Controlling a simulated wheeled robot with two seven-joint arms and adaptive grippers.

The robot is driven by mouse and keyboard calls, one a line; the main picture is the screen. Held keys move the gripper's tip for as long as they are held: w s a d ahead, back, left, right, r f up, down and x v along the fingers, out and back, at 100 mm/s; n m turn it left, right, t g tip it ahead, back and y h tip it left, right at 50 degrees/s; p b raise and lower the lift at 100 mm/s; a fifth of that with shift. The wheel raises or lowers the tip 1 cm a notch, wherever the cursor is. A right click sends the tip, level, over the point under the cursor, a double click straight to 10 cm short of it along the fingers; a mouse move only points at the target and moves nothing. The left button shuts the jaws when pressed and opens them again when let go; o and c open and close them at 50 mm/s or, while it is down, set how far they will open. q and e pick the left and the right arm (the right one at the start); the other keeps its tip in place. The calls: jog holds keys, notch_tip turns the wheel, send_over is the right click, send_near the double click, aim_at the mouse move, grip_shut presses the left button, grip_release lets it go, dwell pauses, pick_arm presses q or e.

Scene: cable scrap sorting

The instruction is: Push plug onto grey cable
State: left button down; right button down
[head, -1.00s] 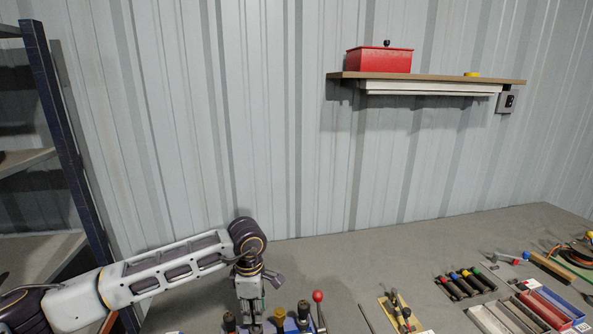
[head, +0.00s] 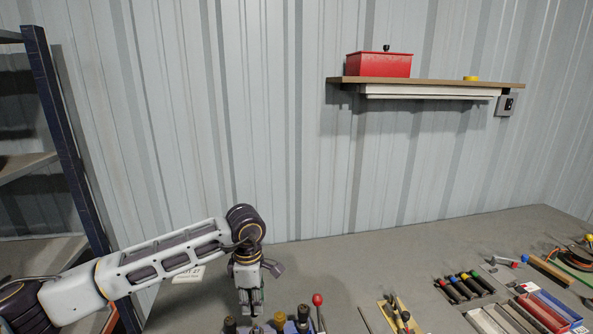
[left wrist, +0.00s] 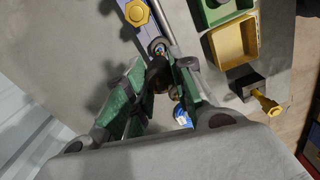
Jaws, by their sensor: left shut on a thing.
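My left gripper (head: 251,308) points down over the near left part of the bench, beside the knobbed fixture. In the left wrist view its green-padded fingers (left wrist: 161,74) are shut on a dark rounded piece (left wrist: 157,77), which looks like the plug; the fingers partly hide it. Just beyond the fingertips is a small round end with coloured spots (left wrist: 157,46), at the blue fixture (left wrist: 166,27). I cannot tell whether it touches the dark piece. No grey cable can be made out for sure. My right gripper is not in view.
The fixture has a gold knob (head: 280,319) and a red-balled lever (head: 317,300). A green bin (left wrist: 212,22) and a yellow bin (left wrist: 213,50) stand close right of the fingers. Handled tools (head: 462,287) lie at the right.

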pick_arm(q)
jog(key=shift+r, duration=0.45)
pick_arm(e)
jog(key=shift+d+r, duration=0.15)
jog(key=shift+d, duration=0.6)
